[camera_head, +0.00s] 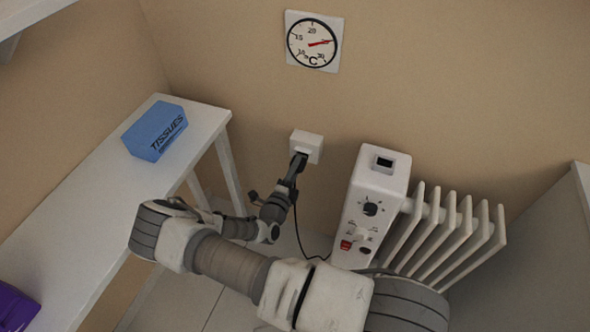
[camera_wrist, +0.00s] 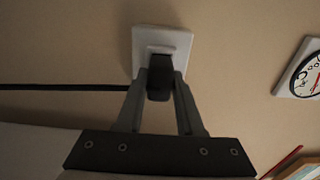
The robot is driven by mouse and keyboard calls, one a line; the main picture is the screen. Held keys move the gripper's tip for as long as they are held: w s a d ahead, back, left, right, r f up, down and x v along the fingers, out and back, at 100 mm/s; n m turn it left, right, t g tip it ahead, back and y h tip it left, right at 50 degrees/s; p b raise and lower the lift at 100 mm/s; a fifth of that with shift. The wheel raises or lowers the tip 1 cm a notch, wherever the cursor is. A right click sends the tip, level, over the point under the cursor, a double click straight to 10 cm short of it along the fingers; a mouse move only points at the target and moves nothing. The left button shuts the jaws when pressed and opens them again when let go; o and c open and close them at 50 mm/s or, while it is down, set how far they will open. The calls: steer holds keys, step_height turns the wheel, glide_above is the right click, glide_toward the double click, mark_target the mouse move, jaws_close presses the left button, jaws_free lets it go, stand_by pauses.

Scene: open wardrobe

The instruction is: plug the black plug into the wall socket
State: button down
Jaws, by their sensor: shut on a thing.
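The white wall socket (camera_head: 306,146) is on the beige wall, left of the heater. It also shows in the wrist view (camera_wrist: 162,42), straight ahead of my fingers. My gripper (camera_head: 297,168) is at the socket, shut on the black plug (camera_wrist: 159,76). The plug is between both fingertips and overlaps the lower part of the socket in the wrist view. Its front end is against or very close to the socket face; I cannot tell whether the prongs are in. The black cord (camera_head: 300,236) hangs down from the plug toward the heater.
A white radiator heater (camera_head: 372,200) stands close on the right. A white table (camera_head: 75,208) on the left bears a blue tissue box (camera_head: 155,131) and a purple thing (camera_head: 16,306). A round thermometer (camera_head: 313,42) hangs above the socket.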

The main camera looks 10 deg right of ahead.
steer(key=shift+x, duration=0.8)
steer(key=shift+c, duration=2.3)
jaws_free()
steer(key=p+v, duration=0.2)
steer(key=v, duration=1.5)
steer(key=shift+s, duration=0.2)
steer(key=shift+a+r, duration=0.1)
steer(key=shift+a, duration=0.05)
